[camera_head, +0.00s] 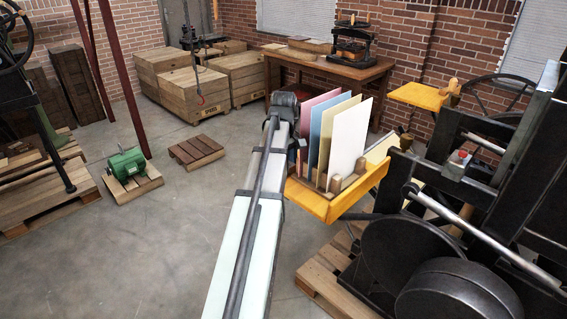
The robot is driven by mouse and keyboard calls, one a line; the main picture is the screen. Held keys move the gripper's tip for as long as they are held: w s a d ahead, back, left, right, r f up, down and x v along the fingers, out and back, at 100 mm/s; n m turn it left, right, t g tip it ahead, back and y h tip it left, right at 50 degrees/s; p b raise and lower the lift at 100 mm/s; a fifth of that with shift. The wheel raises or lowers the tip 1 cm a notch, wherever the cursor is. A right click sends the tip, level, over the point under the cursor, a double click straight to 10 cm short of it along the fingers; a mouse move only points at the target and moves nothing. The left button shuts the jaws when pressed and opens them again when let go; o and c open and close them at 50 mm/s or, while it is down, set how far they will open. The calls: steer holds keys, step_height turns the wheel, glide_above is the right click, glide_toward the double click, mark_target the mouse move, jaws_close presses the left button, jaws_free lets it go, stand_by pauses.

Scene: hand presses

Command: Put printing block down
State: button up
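My pale arm rises from the bottom middle to a dark joint near the left end of an orange-yellow tray (318,204). My gripper's fingers are hidden behind the arm, so I cannot see what they hold. No printing block can be made out for certain. Upright boards stand in a wooden holder (334,184) on the tray: a pink one (314,108), a blue one (327,118), a yellow one (340,112) and a white one (350,138). The tray's left part is hidden by my arm.
A large black press (450,235) with rollers and discs fills the right side. A wooden table (385,75) with a small black press (352,45) stands at the back. Wooden crates (195,92), a green motor (127,163) and pallets lie left. The floor between is clear.

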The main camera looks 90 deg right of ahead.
steer(key=o, duration=1.1)
steer(key=shift+f, duration=0.1)
step_height(320, 180, up, 12)
steer(key=shift+r, duration=0.15)
